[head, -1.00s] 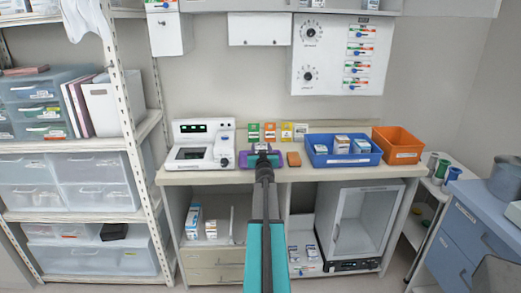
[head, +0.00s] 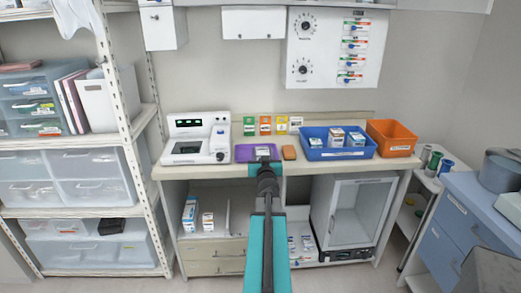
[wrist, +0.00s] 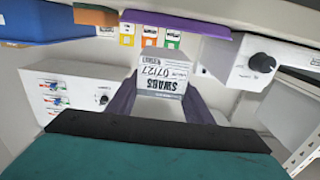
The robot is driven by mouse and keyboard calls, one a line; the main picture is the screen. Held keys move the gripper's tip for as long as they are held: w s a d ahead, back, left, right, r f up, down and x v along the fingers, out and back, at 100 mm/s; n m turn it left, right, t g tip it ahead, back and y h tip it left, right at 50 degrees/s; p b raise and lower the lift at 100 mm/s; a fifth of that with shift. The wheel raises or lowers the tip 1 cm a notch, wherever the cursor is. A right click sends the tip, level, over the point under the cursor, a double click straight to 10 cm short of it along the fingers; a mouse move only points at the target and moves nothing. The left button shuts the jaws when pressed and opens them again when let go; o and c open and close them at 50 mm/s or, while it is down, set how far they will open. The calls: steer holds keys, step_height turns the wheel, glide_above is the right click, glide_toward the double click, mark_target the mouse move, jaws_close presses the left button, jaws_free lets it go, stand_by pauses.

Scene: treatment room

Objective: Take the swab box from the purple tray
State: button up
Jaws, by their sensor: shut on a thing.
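The swab box (wrist: 163,75) is a small white and grey box with "SWABS 07/27" printed on it, upside down in the wrist view. My gripper (wrist: 160,95) is shut on it, with a dark finger on either side. The purple tray (wrist: 175,22) shows behind the box in the wrist view, with a gap between them. In the head view the purple tray (head: 243,153) lies on the counter, and my gripper (head: 263,160) is at its front right part. There the box (head: 263,151) is small and partly hidden by my gripper.
A white device (head: 197,140) stands left of the tray. Several coloured cards line the back. The counter edge is below my gripper.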

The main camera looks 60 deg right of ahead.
steer(key=shift+v, duration=1.45)
steer(key=shift+s+d+r, duration=0.1)
steer(key=shift+s+r, duration=0.05)
steer(key=shift+s, duration=0.05)
steer(key=shift+w, duration=0.15)
